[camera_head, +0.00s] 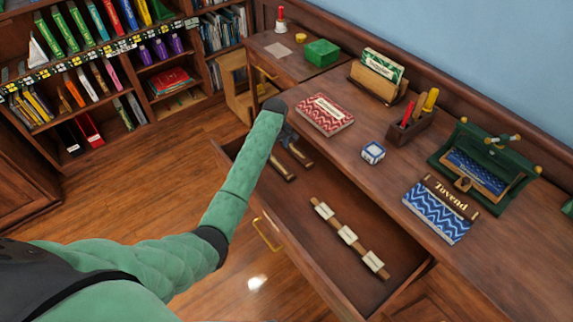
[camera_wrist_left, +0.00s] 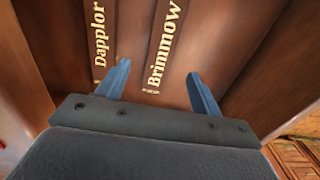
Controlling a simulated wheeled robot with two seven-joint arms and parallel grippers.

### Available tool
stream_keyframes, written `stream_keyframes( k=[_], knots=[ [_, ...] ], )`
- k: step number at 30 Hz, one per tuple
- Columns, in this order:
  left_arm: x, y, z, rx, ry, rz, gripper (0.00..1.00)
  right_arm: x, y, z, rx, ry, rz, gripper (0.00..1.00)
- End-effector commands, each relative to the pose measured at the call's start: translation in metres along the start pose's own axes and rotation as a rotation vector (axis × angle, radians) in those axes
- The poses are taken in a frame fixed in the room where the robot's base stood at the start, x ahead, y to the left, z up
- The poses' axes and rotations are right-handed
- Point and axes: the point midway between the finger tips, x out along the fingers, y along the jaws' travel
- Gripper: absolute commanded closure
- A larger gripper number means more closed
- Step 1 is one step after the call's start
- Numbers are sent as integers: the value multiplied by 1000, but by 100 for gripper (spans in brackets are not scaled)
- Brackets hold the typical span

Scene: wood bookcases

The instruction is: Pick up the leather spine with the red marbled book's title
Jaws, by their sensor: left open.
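The red marbled book (camera_head: 325,114) lies on the desk; its title is too small to read surely. The open drawer (camera_head: 325,263) holds leather spines. Two spines (camera_head: 304,155) lie at its far end, partly hidden by my left arm. In the left wrist view they are a brown spine lettered "Brimmow" (camera_wrist_left: 165,45) and one lettered "Dapplor" (camera_wrist_left: 100,35). My left gripper (camera_wrist_left: 157,82) is open above them, its blue fingers on either side of the Brimmow spine's lower end. Contact is unclear.
A brown strip with white pieces (camera_head: 347,237) lies in the drawer. A blue patterned book (camera_head: 430,222) with a "Tuvend" spine (camera_head: 450,195), a dice-like cube (camera_head: 372,152), a pen holder (camera_head: 410,127) and a green press (camera_head: 515,165) stand on the desk. Bookcases stand left.

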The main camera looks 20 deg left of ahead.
Motion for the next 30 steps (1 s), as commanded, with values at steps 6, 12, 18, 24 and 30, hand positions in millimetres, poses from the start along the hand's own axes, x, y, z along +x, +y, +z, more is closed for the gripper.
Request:
stream_keyframes(
  k=[6,12,18,24,30],
  knots=[
    [20,-1,1,-1,-2,-3,35,7,-19,12,2,2,-17,64],
    [30,-1,2,-1,-1,-2,35,18,-11,19,-5,11,-8,64],
    [49,-1,3,0,-2,-3,35,30,2,37,-12,20,4,64],
    [71,-1,3,0,-1,-2,35,34,1,56,-12,11,3,64],
    [76,-1,3,0,-1,-1,35,36,1,60,-12,7,3,64]
  ],
)
